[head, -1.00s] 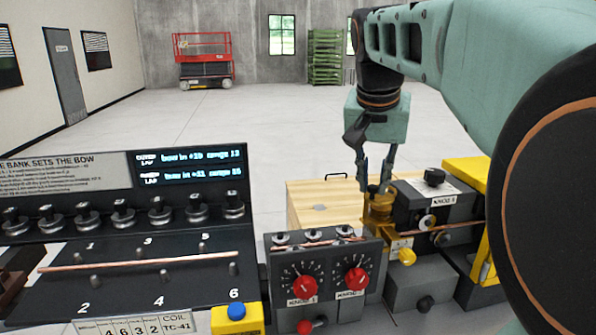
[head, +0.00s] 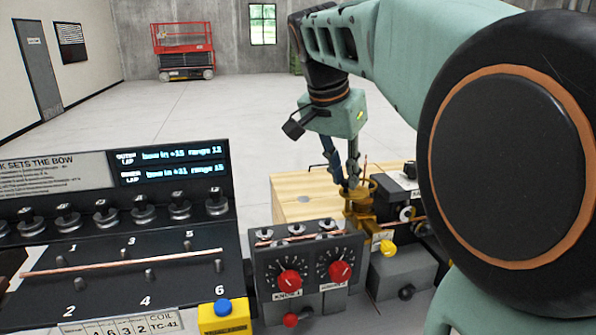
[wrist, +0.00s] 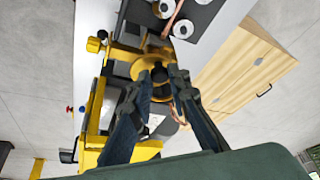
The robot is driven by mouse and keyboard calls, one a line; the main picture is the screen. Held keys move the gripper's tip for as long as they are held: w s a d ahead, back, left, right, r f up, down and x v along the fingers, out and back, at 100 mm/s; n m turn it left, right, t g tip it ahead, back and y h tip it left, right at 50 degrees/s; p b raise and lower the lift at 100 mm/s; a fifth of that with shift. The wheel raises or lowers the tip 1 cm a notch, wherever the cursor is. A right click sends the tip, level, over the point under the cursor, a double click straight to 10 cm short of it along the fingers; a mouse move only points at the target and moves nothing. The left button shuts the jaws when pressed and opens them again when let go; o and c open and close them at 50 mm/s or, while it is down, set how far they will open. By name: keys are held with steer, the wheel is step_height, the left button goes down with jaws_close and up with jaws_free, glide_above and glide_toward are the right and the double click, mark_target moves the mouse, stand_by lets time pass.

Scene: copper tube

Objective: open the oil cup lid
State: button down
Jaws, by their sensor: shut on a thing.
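The oil cup (head: 360,206) is a small brass-yellow cup beside the dark knob box, right of centre in the head view. My gripper (head: 352,184) points down at its top, with the fingertips at the left side of the rim. In the wrist view the round brass top, the oil cup lid (wrist: 158,75), sits between the fingertips of my gripper (wrist: 162,80). The fingers are shut on it. The fingers partly cover the lid, and I cannot tell how far it is raised.
A dark box with two red knobs (head: 289,280) stands in front of the cup. A pale wooden cabinet (head: 300,197) is behind. The bow panel (head: 120,270) with pegs and a copper tube (head: 125,262) is at left. A yellow lever (head: 388,248) juts out below the cup.

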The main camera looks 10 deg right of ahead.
steer(key=c, duration=1.8)
jaws_free()
steer(key=v, duration=1.2)
steer(key=shift+d, duration=0.15)
